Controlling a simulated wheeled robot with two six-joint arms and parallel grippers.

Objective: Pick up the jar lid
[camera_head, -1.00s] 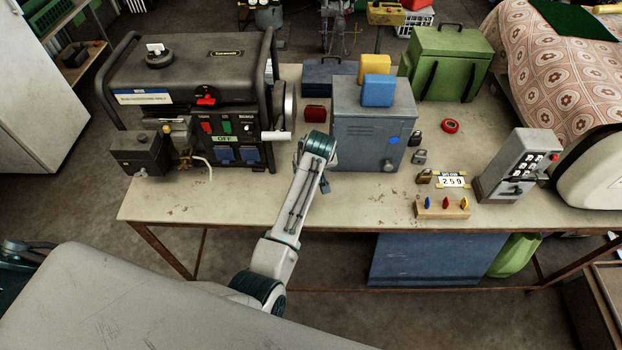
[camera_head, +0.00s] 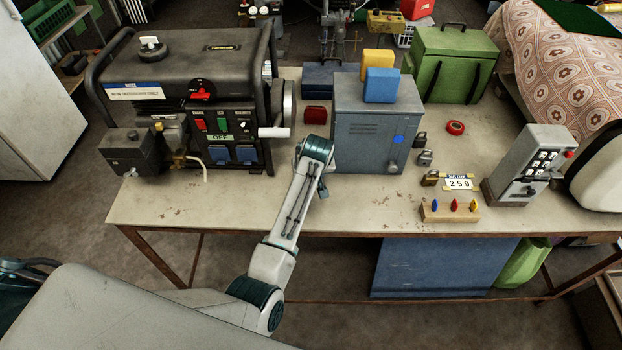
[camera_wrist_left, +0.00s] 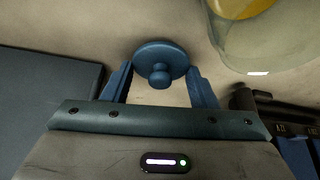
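The jar lid (camera_wrist_left: 174,53) is a round blue-grey disc with a knob, seen in the left wrist view just beyond the fingertips. Its knob faces my camera. My left gripper (camera_wrist_left: 160,72) is open, with one finger on each side of the lid's near part; whether either finger touches the rim I cannot tell. My right gripper is not in view.
A clear glass jar (camera_wrist_left: 268,48) with something yellow in it stands right of the lid. The generator (camera_head: 185,75) is left of my arm, the grey metal box (camera_head: 372,125) close to its right.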

